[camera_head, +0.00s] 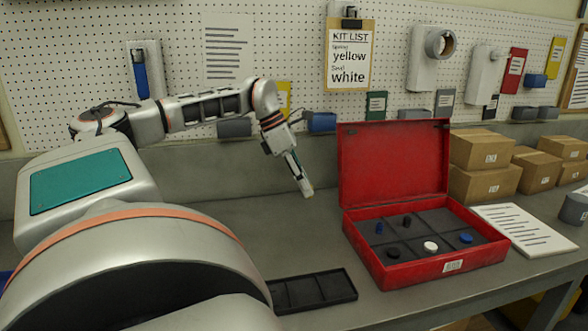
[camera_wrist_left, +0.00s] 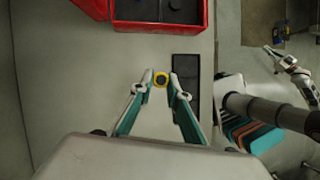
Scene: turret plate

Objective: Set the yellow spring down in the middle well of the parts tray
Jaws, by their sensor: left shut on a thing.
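My left gripper (camera_head: 307,190) hangs over the bench, behind the parts tray and left of the red case in the head view. The spring is too small to make out clearly in the head view. The black parts tray (camera_head: 318,304) lies at the bench's front, its left end partly hidden by my arm. In the left wrist view the tray (camera_wrist_left: 178,60) is just right of the gripper. An arm end (camera_wrist_left: 270,50), seemingly my right gripper, shows small at the right.
The open red case (camera_head: 440,266) holds several blue, black and white parts. A paper sheet (camera_head: 525,229) and cardboard boxes (camera_head: 485,185) are further right. A kit list clipboard (camera_head: 348,55) reads yellow and white. Bench between gripper and tray looks clear.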

